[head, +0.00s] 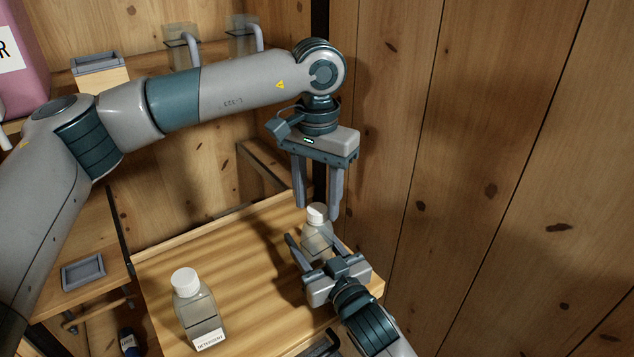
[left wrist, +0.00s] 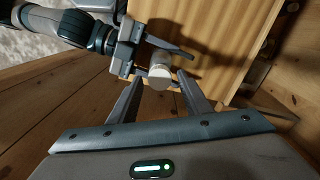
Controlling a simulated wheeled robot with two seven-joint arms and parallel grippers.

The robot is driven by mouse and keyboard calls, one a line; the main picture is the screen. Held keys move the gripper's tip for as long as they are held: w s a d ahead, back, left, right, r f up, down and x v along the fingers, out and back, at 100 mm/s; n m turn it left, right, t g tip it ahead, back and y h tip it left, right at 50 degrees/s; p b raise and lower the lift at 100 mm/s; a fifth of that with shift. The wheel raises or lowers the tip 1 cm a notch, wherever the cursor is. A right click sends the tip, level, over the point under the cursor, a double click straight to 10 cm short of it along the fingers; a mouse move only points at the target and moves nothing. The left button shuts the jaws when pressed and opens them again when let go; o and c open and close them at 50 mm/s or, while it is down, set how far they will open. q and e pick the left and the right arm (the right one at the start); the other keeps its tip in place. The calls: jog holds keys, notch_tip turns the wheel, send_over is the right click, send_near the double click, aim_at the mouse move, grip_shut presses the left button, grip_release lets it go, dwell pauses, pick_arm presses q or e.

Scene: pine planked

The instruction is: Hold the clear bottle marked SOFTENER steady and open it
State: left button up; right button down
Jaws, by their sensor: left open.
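A clear bottle with a white cap (head: 316,237) stands upright near the far right corner of the wooden table; its label is hidden. Its cap also shows in the left wrist view (left wrist: 163,76). My right gripper (head: 314,240) comes from the front right, with its fingers on either side of the bottle's body, closed on it. My left gripper (head: 318,203) points down above the bottle, open, its fingertips at about the cap's height. In the left wrist view, the cap lies between the left fingertips (left wrist: 163,92).
A second clear bottle with a white cap (head: 200,312), labelled DETERGENT, stands at the table's front left. A wooden wall (head: 480,180) rises close on the right. A grey tray (head: 84,273) lies on a lower surface at left. The table's middle is clear.

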pick_arm(q)
jog(key=shift+f, duration=0.45)
jog(key=c, duration=1.1)
jog(key=shift+o, duration=0.2)
jog(key=shift+n, duration=0.3)
